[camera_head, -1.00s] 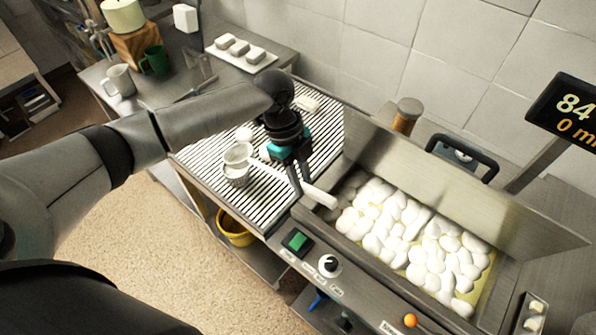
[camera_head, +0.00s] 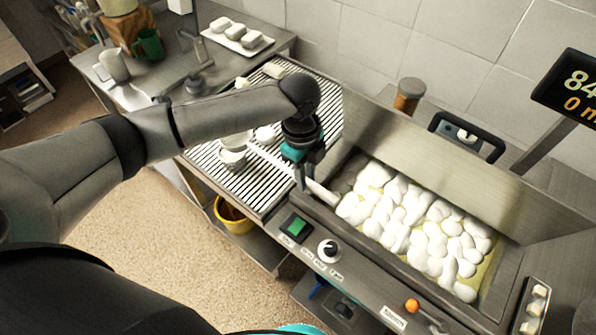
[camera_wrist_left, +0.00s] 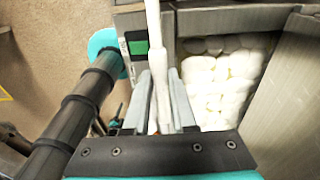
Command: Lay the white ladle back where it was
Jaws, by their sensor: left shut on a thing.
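The white ladle (camera_head: 262,153) lies slantwise over the ribbed drain board (camera_head: 209,157), its long handle running from the small pale vessels at left to the edge of the basin. Its bowl end is hard to tell apart from those vessels. My left gripper (camera_head: 303,180) reaches down from above at the board's right end and is shut on the handle. In the left wrist view, the white handle (camera_wrist_left: 155,38) passes between the fingers (camera_wrist_left: 160,90). Whether the ladle touches the board is hard to see. My right gripper's fingers do not show.
The steel basin (camera_head: 330,215) with many white lumps (camera_head: 410,225) lies just right of the gripper, its raised lid behind. A control panel with a green switch (camera_head: 297,228) and knob (camera_head: 328,250) is in front. A white tray (camera_head: 238,42) and green mug (camera_head: 149,46) stand at back left.

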